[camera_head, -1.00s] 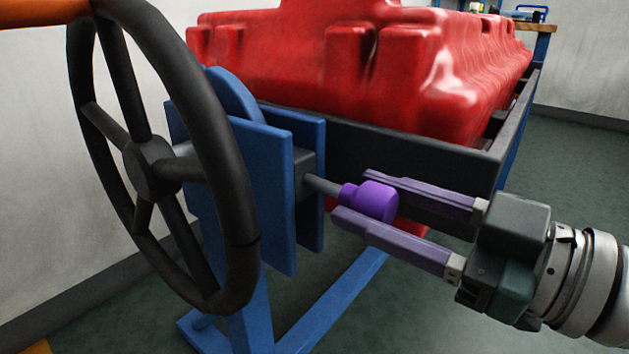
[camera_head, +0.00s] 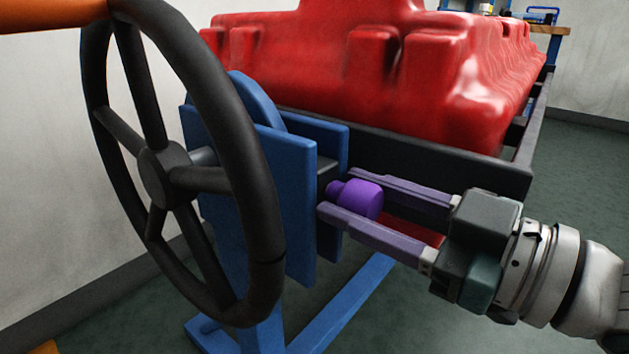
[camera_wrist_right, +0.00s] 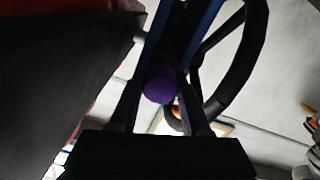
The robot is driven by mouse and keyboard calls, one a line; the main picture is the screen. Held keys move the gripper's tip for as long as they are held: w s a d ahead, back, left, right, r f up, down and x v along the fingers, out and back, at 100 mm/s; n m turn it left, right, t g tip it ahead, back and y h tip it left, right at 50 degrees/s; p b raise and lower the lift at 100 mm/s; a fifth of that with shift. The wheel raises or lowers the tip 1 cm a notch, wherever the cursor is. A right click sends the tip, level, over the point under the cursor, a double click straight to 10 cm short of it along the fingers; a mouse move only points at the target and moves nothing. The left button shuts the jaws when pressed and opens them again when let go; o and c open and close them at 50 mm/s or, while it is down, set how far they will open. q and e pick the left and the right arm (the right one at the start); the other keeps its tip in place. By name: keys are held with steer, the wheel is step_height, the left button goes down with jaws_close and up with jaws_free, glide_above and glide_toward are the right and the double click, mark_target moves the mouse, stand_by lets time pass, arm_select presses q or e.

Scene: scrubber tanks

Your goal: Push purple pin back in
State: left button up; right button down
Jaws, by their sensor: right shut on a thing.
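The purple pin (camera_head: 356,198) sticks out of the right side of the blue bracket (camera_head: 300,205). Its knob is close to the bracket and its grey shaft does not show. My right gripper (camera_head: 338,192) is shut on the pin, one finger on each side of the knob, with the fingertips near the bracket plates. In the right wrist view, the purple pin (camera_wrist_right: 160,85) sits between the dark fingers. My left gripper does not show.
A black handwheel (camera_head: 168,175) stands left of the bracket. A red tank (camera_head: 375,60) rests in a dark frame (camera_head: 440,165) behind my right gripper. An orange bar (camera_head: 45,15) reaches the wheel's top. Green floor is open at right.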

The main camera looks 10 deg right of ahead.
steer(key=c, duration=0.8)
jaws_free()
steer(key=o, duration=0.4)
steer(key=shift+w+a, duration=0.1)
steer(key=shift+o, duration=0.2)
steer(key=p+v, duration=0.3)
steer(key=v, duration=0.7)
steer(key=shift+p, duration=0.3)
